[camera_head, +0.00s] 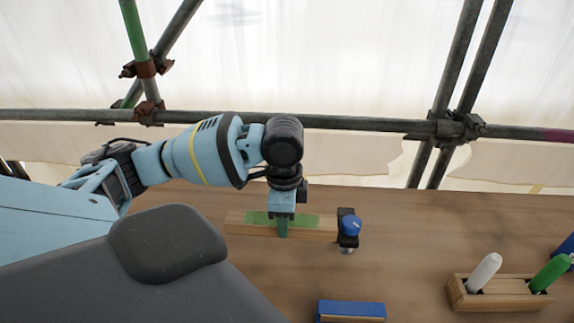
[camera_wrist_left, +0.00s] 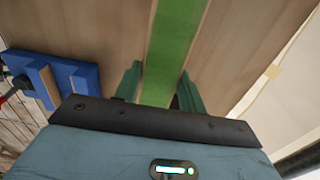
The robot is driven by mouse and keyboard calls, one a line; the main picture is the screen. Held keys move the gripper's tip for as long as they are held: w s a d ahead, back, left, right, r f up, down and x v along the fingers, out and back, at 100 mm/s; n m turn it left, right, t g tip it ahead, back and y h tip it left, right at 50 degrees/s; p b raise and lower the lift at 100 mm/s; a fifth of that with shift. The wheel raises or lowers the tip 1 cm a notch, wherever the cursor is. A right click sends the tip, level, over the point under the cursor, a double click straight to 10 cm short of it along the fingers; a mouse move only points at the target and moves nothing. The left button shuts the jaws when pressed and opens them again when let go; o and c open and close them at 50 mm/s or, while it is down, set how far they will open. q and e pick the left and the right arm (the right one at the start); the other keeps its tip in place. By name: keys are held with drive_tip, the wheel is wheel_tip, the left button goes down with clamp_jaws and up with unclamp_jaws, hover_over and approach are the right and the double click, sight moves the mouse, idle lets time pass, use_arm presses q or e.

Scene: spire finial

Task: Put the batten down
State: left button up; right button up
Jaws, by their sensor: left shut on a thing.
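The batten (camera_head: 240,228) is a pale wooden bar with a green strip on its upper side. It lies along the wooden bench top in the head view, left of a black clamp with a blue knob (camera_head: 350,225). My left gripper (camera_head: 282,226) reaches down over its middle and is shut on it. In the left wrist view the green strip (camera_wrist_left: 174,50) runs between the green fingers (camera_wrist_left: 160,92). Whether the batten touches the bench is hard to tell. My right gripper is not in view.
A wooden holder (camera_head: 500,301) with a white and a green marker stands at the right. A blue-topped block (camera_head: 350,311) lies at the front edge of view. A scaffold rail (camera_head: 350,122) crosses behind the bench (camera_head: 420,225). The bench between clamp and holder is clear.

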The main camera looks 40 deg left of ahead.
use_arm(q)
wheel_tip(320, 180, down, 3)
drive_tip(key=shift+f, duration=0.7)
wheel_tip(320, 180, down, 5)
drive_tip(key=shift+f+b, duration=0.1)
drive_tip(key=shift+b, duration=0.55)
drive_tip(key=shift+f, duration=0.2)
drive_tip(key=shift+f, duration=0.1)
drive_tip(key=o, duration=1.1)
